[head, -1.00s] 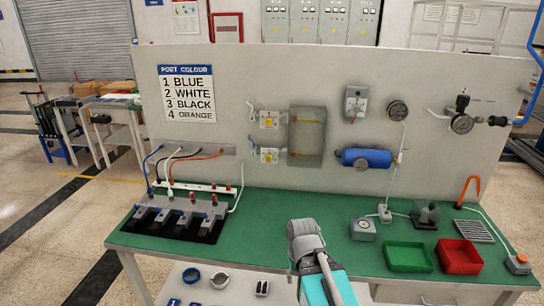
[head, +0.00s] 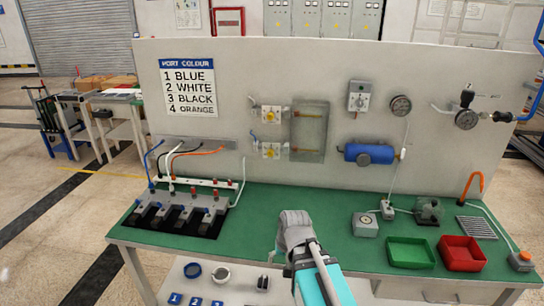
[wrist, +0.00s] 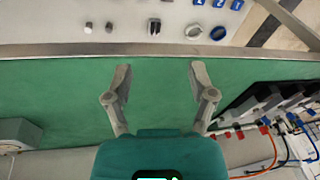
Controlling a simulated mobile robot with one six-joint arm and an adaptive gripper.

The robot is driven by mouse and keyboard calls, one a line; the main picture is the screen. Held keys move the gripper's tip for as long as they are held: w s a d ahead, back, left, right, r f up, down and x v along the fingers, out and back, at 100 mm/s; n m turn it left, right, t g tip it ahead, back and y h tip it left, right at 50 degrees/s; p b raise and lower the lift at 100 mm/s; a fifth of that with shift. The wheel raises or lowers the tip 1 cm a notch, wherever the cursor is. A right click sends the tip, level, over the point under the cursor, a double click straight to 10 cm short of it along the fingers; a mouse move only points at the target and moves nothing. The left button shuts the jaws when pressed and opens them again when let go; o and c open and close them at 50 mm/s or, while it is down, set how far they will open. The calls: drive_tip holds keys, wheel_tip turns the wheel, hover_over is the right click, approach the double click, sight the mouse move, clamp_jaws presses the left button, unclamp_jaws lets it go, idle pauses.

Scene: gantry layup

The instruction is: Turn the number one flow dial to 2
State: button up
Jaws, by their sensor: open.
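Two yellow dials on white plates are mounted on the upright panel, an upper dial (head: 270,115) and a lower dial (head: 270,150), with short tubes at their left. A grey knob on a plate (head: 360,97) sits further right. I cannot read any numbers or settings, so I cannot tell which dial is number one. My gripper (wrist: 160,70) is open and empty above the green bench top (wrist: 60,90) in the wrist view. In the head view my arm stands in front of the panel, below the dials and apart from them; the fingers are not clearly visible there.
A manifold with coloured tubes (head: 180,215) stands on the bench at left. A green tray (head: 410,252), a red tray (head: 463,253) and a grey box (head: 365,225) stand at right. A blue cylinder (head: 368,154) and gauge (head: 400,105) are on the panel. Rings lie on the lower shelf.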

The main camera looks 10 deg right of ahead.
drive_tip(key=w+a+m+t+y, duration=0.1)
drive_tip(key=w, duration=0.1)
drive_tip(key=w+a+r+m+t+y, duration=0.1)
drive_tip(key=w+a, duration=0.1)
drive_tip(key=w, duration=0.1)
drive_tip(key=w+a+r+m+t, duration=0.1)
drive_tip(key=w+a, duration=0.1)
drive_tip(key=w, duration=0.1)
drive_tip(key=shift+w+a+r+t+y+b, duration=0.1)
drive_tip(key=shift+a+t+y+b, duration=0.1)
drive_tip(key=shift+t+y+b, duration=0.2)
drive_tip(key=w+a+r+m+t+b, duration=0.2)
drive_tip(key=w+a+r+m+t, duration=0.1)
drive_tip(key=w+r+m+t, duration=1.1)
drive_tip(key=m+g+h, duration=0.3)
drive_tip(key=m+h, duration=0.7)
drive_tip(key=m, duration=0.9)
approach(271, 155)
drive_tip(key=shift+b+v, duration=0.4)
drive_tip(key=shift+v, duration=1.4)
drive_tip(key=shift+w+f, duration=0.1)
drive_tip(key=shift+w, duration=0.05)
drive_tip(key=x, duration=1.3)
drive_tip(key=shift+w, duration=0.3)
drive_tip(key=shift+c, duration=0.2)
clamp_jaws()
